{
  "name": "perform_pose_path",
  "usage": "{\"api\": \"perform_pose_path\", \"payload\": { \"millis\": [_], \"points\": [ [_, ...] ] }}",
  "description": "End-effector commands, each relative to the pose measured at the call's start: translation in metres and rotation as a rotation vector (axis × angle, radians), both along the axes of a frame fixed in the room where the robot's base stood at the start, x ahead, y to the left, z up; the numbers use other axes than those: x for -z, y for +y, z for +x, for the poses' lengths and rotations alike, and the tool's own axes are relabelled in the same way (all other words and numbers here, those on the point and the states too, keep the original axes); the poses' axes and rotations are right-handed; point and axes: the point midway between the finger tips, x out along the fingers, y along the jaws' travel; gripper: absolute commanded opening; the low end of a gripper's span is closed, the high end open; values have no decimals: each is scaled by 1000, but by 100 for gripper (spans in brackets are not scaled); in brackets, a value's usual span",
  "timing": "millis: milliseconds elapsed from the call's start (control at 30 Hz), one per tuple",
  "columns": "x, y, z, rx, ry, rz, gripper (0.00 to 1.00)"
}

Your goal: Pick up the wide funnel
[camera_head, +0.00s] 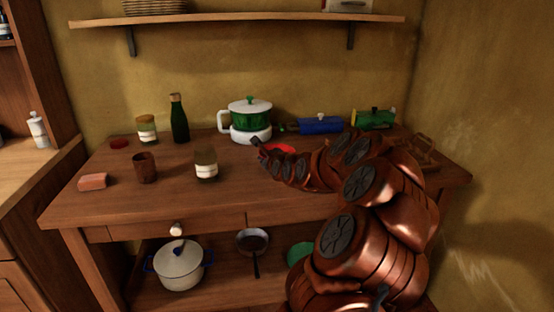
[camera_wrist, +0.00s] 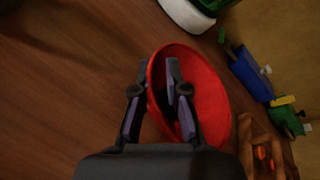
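The wide funnel is red. In the wrist view the wide funnel (camera_wrist: 212,88) lies with its broad mouth facing the camera. My gripper (camera_wrist: 158,78) reaches over its left rim, one finger outside the rim and the other over the inside of the mouth. The fingers are apart, and I cannot tell whether either touches the rim. In the head view a small red part of the funnel (camera_head: 279,148) shows on the counter, and my arm hides most of it.
A green pot on a white base (camera_head: 250,118) stands just behind the funnel. A blue tool (camera_head: 320,124) and a green one (camera_head: 374,119) lie at the back right. A wooden rack (camera_wrist: 262,150) is close by.

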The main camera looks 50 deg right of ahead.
Motion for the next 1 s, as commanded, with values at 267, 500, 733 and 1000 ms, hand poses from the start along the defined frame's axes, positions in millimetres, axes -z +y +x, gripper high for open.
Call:
{"api": "perform_pose_path", "payload": {
  "millis": [267,500,733,1000],
  "points": [
    [0,0,0,0,0,0,0],
    [0,0,0,0,0,0,0],
    [-9,-1,0,1,-3,-3,0],
    [-32,-1,0,2,-2,-2,0]
  ]
}}
